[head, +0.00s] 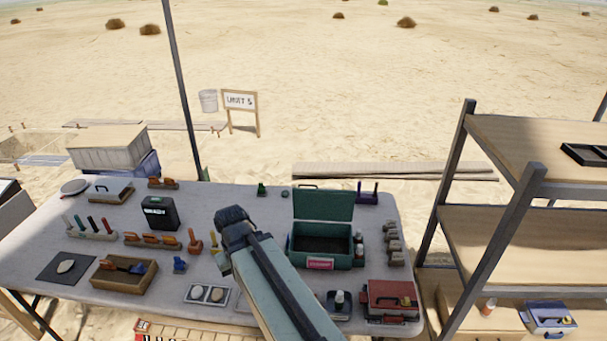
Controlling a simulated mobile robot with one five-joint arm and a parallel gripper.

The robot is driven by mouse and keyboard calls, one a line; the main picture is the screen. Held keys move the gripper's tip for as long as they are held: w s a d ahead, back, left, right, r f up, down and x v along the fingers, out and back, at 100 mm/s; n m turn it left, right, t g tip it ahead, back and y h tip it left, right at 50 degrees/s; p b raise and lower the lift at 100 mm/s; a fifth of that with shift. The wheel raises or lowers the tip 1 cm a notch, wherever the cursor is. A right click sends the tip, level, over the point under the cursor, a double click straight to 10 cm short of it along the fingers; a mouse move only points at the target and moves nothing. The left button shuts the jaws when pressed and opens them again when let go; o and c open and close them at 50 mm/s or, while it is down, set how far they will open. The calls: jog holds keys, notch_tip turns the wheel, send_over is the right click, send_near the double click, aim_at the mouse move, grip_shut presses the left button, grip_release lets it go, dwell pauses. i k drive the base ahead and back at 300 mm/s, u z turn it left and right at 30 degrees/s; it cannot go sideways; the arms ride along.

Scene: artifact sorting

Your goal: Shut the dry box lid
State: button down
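A green box with its lid raised, which looks like the dry box (342,262), stands on the table right of centre. Its lid (323,205) is upright at the back, and the dark inside shows. A pink label (320,264) is on the front wall. My gripper (233,217) is at the end of my arm, left of the box and apart from it. I see it from behind and above, so its fingers are hidden and I cannot tell whether it is open or shut.
A red case (392,297) sits in front right of the green box. Small grey items (394,243) line its right side. A black case (160,213) and a wooden tray (107,279) with tools are on the left. A shelf rack (490,235) stands right of the table (225,195).

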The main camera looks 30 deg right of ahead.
aim_at(317, 204)
jog(key=u, duration=0.15)
jog(key=i, duration=0.9)
jog(key=u, duration=0.5)
